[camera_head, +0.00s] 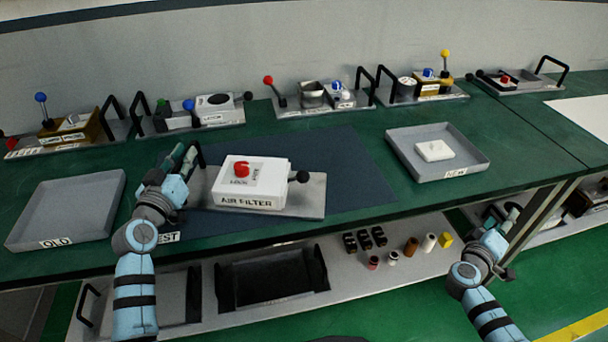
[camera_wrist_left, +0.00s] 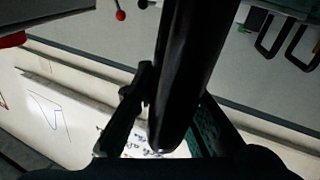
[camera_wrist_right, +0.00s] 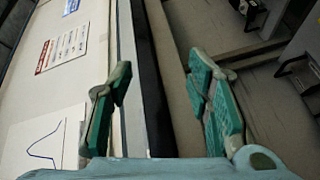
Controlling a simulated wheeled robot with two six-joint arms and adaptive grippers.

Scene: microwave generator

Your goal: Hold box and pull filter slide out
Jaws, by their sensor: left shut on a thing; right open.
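The white air filter box (camera_head: 250,184) sits on a grey metal base plate (camera_head: 312,200) on the dark mat. A red knob (camera_head: 241,169) stands on its top beside lettering, and a black round knob (camera_head: 302,176) sticks out at its right side. My left gripper (camera_head: 184,160) is shut on the black handle (camera_head: 199,155) at the plate's left end; the handle's black bar (camera_wrist_left: 188,65) fills the jaws in the left wrist view. My right gripper (camera_head: 506,222) is open and empty, low at the right, well away from the box; its spread fingers (camera_wrist_right: 160,95) show in the right wrist view.
An empty grey tray marked OLD (camera_head: 75,205) lies at the left. A tray marked NEW (camera_head: 468,160) holds a white piece (camera_head: 434,150) at the right. Several other devices line the wall. A lower shelf (camera_head: 340,275) holds small parts. The mat right of the box is clear.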

